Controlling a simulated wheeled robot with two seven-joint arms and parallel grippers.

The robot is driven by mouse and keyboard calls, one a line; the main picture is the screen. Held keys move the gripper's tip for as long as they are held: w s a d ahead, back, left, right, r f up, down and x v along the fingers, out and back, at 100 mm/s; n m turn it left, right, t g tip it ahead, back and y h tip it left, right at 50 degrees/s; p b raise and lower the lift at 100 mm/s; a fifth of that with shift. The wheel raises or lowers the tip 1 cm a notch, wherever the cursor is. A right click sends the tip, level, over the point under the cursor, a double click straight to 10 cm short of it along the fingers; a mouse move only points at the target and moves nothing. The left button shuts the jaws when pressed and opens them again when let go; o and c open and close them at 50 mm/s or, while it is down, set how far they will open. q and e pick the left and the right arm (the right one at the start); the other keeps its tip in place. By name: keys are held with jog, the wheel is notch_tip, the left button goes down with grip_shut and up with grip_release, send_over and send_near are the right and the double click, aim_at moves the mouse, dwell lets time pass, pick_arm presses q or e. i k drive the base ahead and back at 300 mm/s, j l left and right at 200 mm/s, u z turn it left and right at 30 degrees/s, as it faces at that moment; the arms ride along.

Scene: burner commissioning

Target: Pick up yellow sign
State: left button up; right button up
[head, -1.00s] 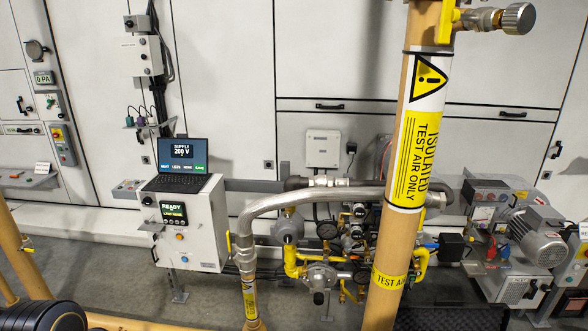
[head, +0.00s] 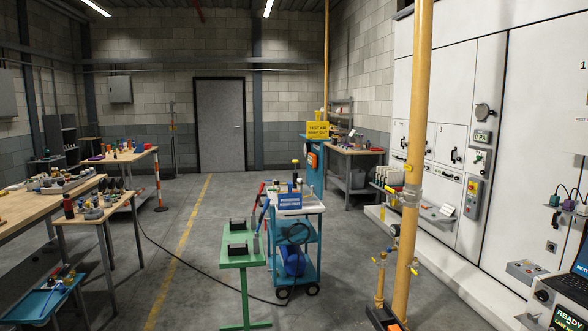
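A yellow sign (head: 318,130) with dark lettering reading roughly "TEST AIR KEEP OUT" shows in the head view, right of the grey door. It appears to stand at the top of a blue panel or stand (head: 313,166). Its lower edge and how it is held are too small to tell. Neither of my grippers is in view.
A blue wheeled cart (head: 297,212) and a green bench (head: 238,256) stand mid-room. A tan vertical pipe (head: 409,200) rises at right before white cabinets. Wooden tables (head: 110,207) line the left. Open floor lies along the yellow line (head: 182,245); a dark cable crosses it.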

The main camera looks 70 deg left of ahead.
aim_at(317, 130)
jog(key=j+u, duration=0.1)
jog(key=u, duration=2.1)
